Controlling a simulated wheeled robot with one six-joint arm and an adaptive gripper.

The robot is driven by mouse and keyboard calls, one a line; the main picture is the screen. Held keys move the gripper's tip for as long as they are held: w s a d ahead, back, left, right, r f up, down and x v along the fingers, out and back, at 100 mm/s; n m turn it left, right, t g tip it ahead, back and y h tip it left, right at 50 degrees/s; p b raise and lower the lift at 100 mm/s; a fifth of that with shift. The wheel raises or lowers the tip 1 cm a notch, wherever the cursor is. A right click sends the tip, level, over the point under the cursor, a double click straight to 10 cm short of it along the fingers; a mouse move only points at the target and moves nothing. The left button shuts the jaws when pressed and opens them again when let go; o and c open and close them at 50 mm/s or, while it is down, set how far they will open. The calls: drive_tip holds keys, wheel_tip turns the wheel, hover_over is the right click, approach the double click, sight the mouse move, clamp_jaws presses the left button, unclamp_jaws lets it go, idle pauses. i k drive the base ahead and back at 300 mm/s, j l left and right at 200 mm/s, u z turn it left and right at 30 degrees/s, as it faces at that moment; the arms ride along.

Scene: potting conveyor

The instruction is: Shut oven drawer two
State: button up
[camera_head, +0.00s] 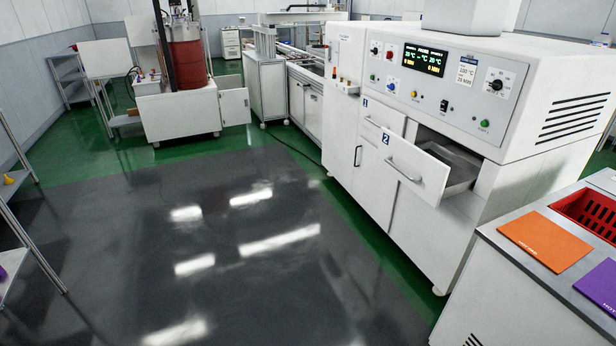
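Oven drawer two (415,172) is pulled out from the front of the white oven (470,95). Its white front panel carries a blue "2" label and a dark bar handle (403,169). A metal tray interior (462,170) shows behind the panel, and no load is visible in the part I can see. Drawer one (382,113), with the "1" label, sits to its left and looks closed. My gripper is not in view.
A bench (500,250) with an orange mat (545,240), a purple mat (600,285) and a red crate (590,210) stands at right, near the drawer. Shelves (20,220) stand at left. The dark floor (220,260) before the oven is clear.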

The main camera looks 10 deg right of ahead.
sight(434, 172)
drive_tip(key=i+l+z, duration=0.1)
drive_tip(key=i+z, duration=0.5)
drive_tip(key=i, duration=0.25)
drive_tip(key=i+j+u, duration=0.15)
drive_tip(key=i, duration=0.25)
drive_tip(key=i+j+u, duration=0.15)
drive_tip(key=i, duration=0.25)
